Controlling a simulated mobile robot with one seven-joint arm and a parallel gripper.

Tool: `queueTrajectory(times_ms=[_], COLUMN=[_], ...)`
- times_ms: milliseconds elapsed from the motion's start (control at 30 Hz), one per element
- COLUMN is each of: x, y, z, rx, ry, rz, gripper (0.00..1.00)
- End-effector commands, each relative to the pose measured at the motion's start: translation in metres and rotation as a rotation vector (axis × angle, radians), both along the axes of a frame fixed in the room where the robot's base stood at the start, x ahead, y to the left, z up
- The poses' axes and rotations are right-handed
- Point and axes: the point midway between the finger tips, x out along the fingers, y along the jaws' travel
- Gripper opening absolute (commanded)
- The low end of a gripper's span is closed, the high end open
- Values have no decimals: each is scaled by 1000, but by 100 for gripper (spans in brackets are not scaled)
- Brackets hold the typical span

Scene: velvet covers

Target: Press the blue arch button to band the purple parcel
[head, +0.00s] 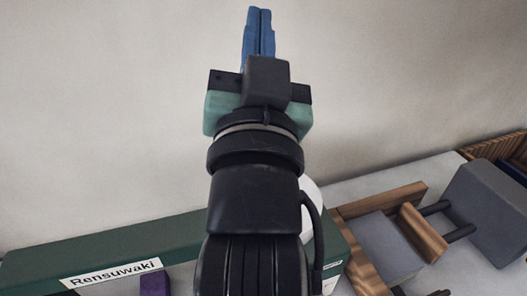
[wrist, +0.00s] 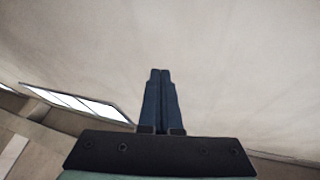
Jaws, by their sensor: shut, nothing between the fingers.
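My gripper (head: 259,12) has blue fingers and is raised high, pointing up against the pale wall. The fingers are shut together with nothing between them. In the wrist view the shut fingers (wrist: 160,75) point at bare wall or ceiling. A small purple piece (head: 155,284), perhaps the parcel, shows at the bottom edge of the head view, left of my arm and far below the gripper. Most of it is cut off. I see no blue arch button in either view.
A green-topped structure (head: 120,243) with a white "Rensuwaki" label (head: 112,273) spans the lower left. A white round thing (head: 311,193) is partly hidden behind my arm. At lower right are a wooden frame (head: 385,197) and a dark grey block (head: 487,210). A bright window (wrist: 75,102) shows in the wrist view.

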Motion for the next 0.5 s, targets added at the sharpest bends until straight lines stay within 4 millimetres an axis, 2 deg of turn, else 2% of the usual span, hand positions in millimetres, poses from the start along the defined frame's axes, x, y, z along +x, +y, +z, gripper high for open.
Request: queueTrajectory(times_ms=[33, 100, 233, 367, 500], x=[18, 36, 49, 38, 9], y=[3, 5, 9, 9, 5], z=[-4, -37, -103, -169, -227], rx=[51, 131, 281, 422, 541], ry=[113, 259, 525, 770, 970], rz=[21, 40, 39, -8, -88], gripper=[0, 0, 0, 0, 0])
